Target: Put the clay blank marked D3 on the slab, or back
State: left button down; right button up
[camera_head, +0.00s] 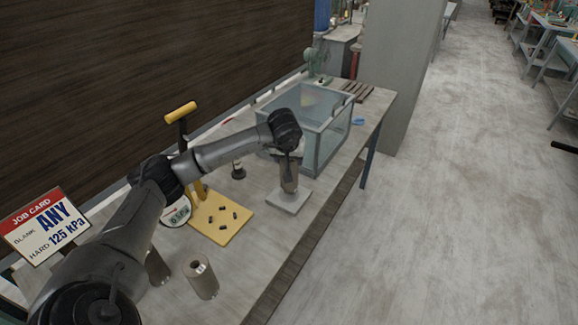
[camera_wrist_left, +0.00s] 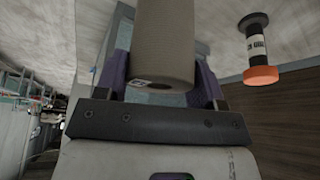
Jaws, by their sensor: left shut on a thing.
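My left gripper (camera_head: 289,165) is shut on a grey-brown cylindrical clay blank (camera_head: 289,182), which is upright over the pale square slab (camera_head: 284,204). I cannot tell whether its base touches the slab. In the left wrist view the blank (camera_wrist_left: 163,38) sits between the purple fingers of my left gripper (camera_wrist_left: 163,75). A small white label shows at its end, too small to read, so D3 cannot be confirmed. Another blank (camera_head: 201,280) stands at the near part of the bench, and one more (camera_head: 157,268) is partly hidden by my arm. My right gripper is not in view.
A yellow board (camera_head: 219,230) holds several small dark pieces, beside a gauge (camera_head: 177,214). A black knobbed object (camera_head: 238,171) stands behind the slab. A clear-walled box (camera_head: 327,148) stands beyond. The job card (camera_head: 45,226) reads ANY, HARD 125 kPa.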

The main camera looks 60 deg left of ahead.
pick_arm(q)
notch_tip(320, 180, down, 3)
jog(key=shift+f+b, duration=0.15)
jog(key=shift+b, duration=0.15)
jog(key=shift+c, duration=1.1)
grip_release()
jog(key=p+v, duration=0.2)
jog(key=v, duration=1)
